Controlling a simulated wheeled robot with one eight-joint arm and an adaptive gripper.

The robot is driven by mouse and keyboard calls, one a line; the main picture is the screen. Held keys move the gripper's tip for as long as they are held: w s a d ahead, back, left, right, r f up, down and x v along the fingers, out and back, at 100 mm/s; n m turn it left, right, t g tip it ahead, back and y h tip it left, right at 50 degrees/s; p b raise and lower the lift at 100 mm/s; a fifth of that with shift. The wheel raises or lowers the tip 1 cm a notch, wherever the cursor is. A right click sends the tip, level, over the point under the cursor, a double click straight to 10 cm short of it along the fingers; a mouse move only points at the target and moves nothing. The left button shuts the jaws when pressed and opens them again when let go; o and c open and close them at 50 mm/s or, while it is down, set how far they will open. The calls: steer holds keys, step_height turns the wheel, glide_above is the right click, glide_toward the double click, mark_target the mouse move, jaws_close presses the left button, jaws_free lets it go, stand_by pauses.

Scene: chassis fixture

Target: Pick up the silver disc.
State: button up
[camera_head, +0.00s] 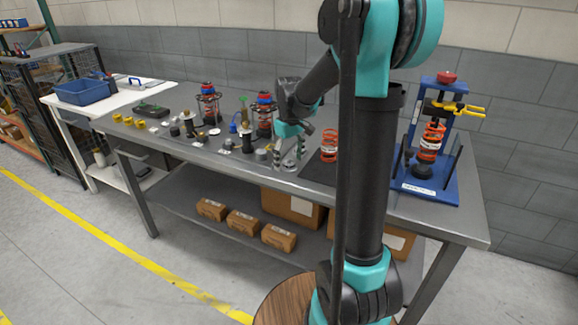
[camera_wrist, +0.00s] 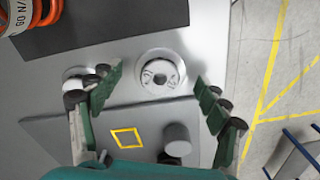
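The silver disc (camera_wrist: 161,76) lies flat on the grey table in the wrist view. It is round, with a small centre hole and dark markings on its face. My gripper (camera_wrist: 158,80) is open, with one green finger to the left of the disc and one to the right; neither visibly touches it. The height of the fingertips above the table is hard to tell. In the head view my gripper (camera_head: 288,160) is low over the tabletop, and I cannot clearly make out the disc there.
A grey plate with a yellow diamond (camera_wrist: 126,138) and a small grey cylinder (camera_wrist: 178,139) lie close to the disc. An orange spring (camera_head: 329,146) stands right of my gripper, before a blue press fixture (camera_head: 430,185). Several small parts and coil-spring assemblies crowd the table leftward.

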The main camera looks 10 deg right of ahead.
steer(key=c, duration=1.3)
steer(key=shift+r, duration=0.1)
